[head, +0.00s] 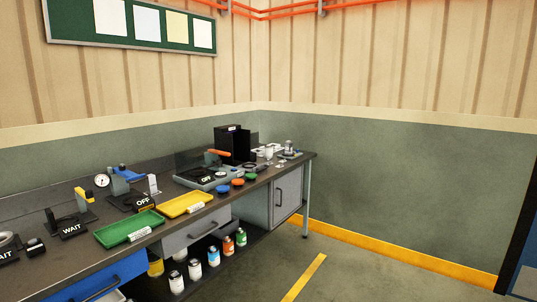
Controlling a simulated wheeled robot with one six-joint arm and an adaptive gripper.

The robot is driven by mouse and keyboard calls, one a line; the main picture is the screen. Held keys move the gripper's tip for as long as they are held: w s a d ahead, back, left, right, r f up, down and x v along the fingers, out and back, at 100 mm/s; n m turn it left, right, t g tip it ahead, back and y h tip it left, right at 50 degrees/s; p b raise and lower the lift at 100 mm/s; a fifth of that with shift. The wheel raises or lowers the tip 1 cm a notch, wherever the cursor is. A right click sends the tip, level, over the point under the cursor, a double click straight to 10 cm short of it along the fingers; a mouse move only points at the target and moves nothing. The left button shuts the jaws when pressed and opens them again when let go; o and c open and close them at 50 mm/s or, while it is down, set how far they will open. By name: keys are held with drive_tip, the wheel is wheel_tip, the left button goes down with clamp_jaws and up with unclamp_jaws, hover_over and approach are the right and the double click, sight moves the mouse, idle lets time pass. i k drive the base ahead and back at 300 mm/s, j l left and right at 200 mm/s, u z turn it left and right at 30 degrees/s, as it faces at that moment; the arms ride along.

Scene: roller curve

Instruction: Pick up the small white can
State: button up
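Two small white cans stand upright on the low shelf under the workbench, in a row with several other cans. One white can (176,283) is at the near left end of the row. The other white can (195,270) stands just to its right. They look alike at this size, so I cannot tell which one is the task's can. My gripper and arm are not in view.
A blue can (213,257), an orange can (228,246) and a green can (241,237) continue the row. The workbench (165,243) overhangs them, with drawers above. A green tray (129,230) and yellow tray (184,205) lie on top. The floor (350,277) at right is clear.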

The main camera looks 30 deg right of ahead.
sight(268, 149)
drive_tip(key=i+l, duration=0.65)
drive_tip(key=i+l+u, duration=0.1)
drive_tip(key=i+l, duration=0.55)
drive_tip(key=l, duration=0.25)
